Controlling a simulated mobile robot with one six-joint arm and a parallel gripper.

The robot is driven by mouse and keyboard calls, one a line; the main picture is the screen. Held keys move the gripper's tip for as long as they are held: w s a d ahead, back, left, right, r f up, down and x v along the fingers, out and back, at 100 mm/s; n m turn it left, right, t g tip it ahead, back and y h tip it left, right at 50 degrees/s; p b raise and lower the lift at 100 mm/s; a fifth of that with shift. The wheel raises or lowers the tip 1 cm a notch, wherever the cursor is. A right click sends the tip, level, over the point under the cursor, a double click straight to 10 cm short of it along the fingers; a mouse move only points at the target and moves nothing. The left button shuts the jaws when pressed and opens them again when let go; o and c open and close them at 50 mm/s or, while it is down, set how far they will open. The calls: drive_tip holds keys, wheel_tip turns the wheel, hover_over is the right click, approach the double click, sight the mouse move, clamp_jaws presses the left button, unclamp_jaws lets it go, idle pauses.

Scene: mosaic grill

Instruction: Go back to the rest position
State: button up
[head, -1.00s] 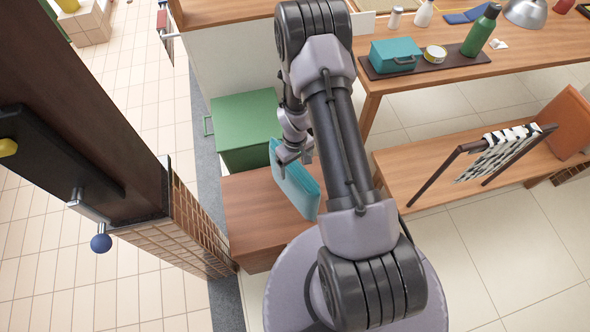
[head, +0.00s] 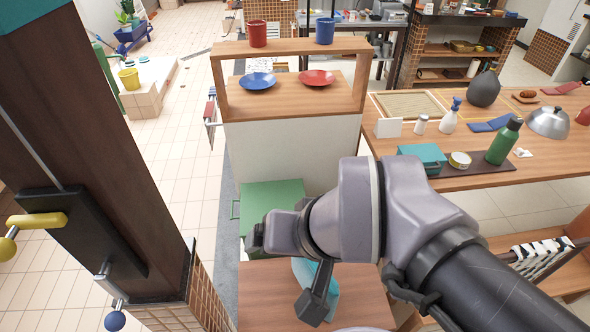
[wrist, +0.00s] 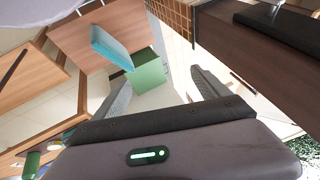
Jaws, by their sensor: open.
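My gripper (wrist: 165,90) is open in the wrist view, with its two grey fingers apart and nothing between them. In the head view my arm is folded up close to the camera, and a dark finger hangs in front of the teal folder. The teal folder (wrist: 108,45) stands on a wooden bench (wrist: 75,35), apart from my gripper. In the head view the folder (head: 330,292) is largely hidden behind my wrist.
A green cabinet (head: 270,198) stands behind the bench. A dark post with handles (head: 110,150) rises at the left. A table (head: 455,180) at the right holds a teal box (head: 422,157), a green bottle (head: 503,143) and a metal dome (head: 549,121). Tiled floor (head: 185,150) is clear between post and cabinet.

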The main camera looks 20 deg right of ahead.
drive_tip(key=shift+s+a+r, duration=0.1)
drive_tip(key=shift+s+a, duration=0.1)
drive_tip(key=shift+s, duration=0.15)
wheel_tip(320, 180, down, 5)
drive_tip(key=b, duration=0.4)
drive_tip(key=shift+r+b, duration=0.15)
drive_tip(key=shift+b, duration=0.2)
